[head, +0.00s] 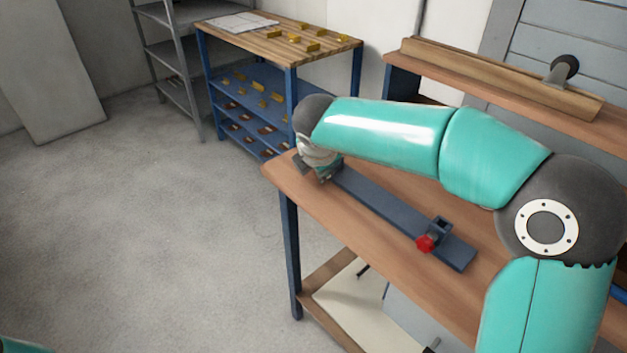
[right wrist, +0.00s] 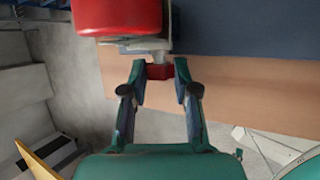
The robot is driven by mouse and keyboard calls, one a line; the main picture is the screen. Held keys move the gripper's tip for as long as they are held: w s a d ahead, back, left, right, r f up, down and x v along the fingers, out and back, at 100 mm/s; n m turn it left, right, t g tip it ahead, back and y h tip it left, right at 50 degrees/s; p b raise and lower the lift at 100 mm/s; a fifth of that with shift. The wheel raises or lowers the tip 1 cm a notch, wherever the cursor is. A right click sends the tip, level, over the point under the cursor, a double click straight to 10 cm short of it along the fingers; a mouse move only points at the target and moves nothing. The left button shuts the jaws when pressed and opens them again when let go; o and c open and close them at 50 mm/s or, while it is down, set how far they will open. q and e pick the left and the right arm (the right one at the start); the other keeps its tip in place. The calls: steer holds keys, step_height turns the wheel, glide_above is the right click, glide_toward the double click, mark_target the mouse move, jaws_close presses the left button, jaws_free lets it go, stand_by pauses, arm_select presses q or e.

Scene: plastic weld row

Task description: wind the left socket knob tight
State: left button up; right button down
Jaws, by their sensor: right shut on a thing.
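The left socket sits at the far left end of a long dark blue bar (head: 385,208), mostly hidden behind my arm and gripper in the head view. In the right wrist view its small red knob (right wrist: 160,71) lies between the fingertips of my right gripper (right wrist: 160,78), which is shut on it. A larger red rounded part (right wrist: 116,16) and a grey bracket are just beyond the knob. My right gripper (head: 322,174) also shows at the bar's left end in the head view. My left gripper is out of view.
A second dark socket (head: 441,228) with a red knob (head: 426,243) is near the bar's right end. The wooden bench (head: 300,188) has bare top around the bar. A blue shelf unit (head: 232,85) with yellow parts stands behind; open floor lies left.

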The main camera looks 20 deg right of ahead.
steer(key=shift+s+d+f, duration=0.1)
steer(key=shift+s+f, duration=0.1)
steer(key=c, duration=0.9)
jaws_free()
steer(key=shift+r, duration=0.15)
steer(key=shift+o, duration=0.2)
steer(key=shift+s+r, duration=0.15)
steer(key=shift+r, duration=0.25)
steer(key=v, duration=1.1)
